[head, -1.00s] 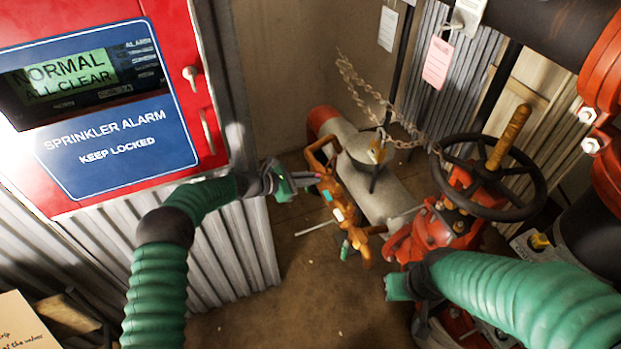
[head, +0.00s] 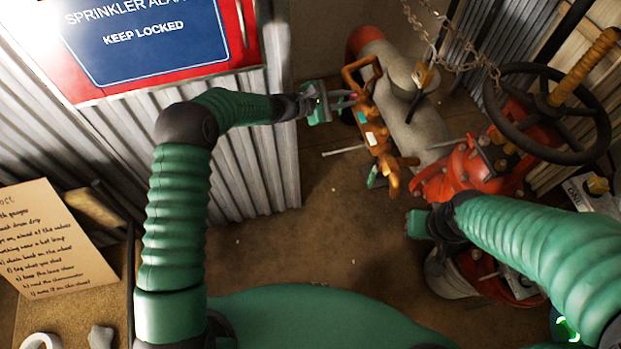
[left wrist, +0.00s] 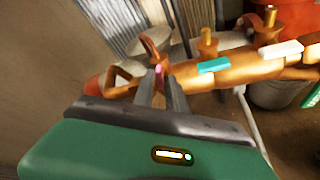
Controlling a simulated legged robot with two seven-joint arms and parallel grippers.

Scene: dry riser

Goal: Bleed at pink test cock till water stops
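The orange-brown backflow assembly (head: 378,130) stands beside a grey pipe, with small coloured tags on it. My left gripper (head: 345,98) reaches it from the left, its tips at a small pink piece (head: 354,96), which seems to be the pink test cock. In the left wrist view the pink piece (left wrist: 158,70) shows at the tips, between two close fingers (left wrist: 160,88). I cannot tell whether they grip it or only flank it. No water is visible. My right gripper (head: 417,223) is in front of the red valve; its fingers cannot be made out.
A black handwheel (head: 547,112) and red valve (head: 465,175) stand at right, above a pale bucket (head: 447,275). A chain (head: 455,45) hangs behind. A handwritten card (head: 50,240) stands at lower left. The middle floor is bare.

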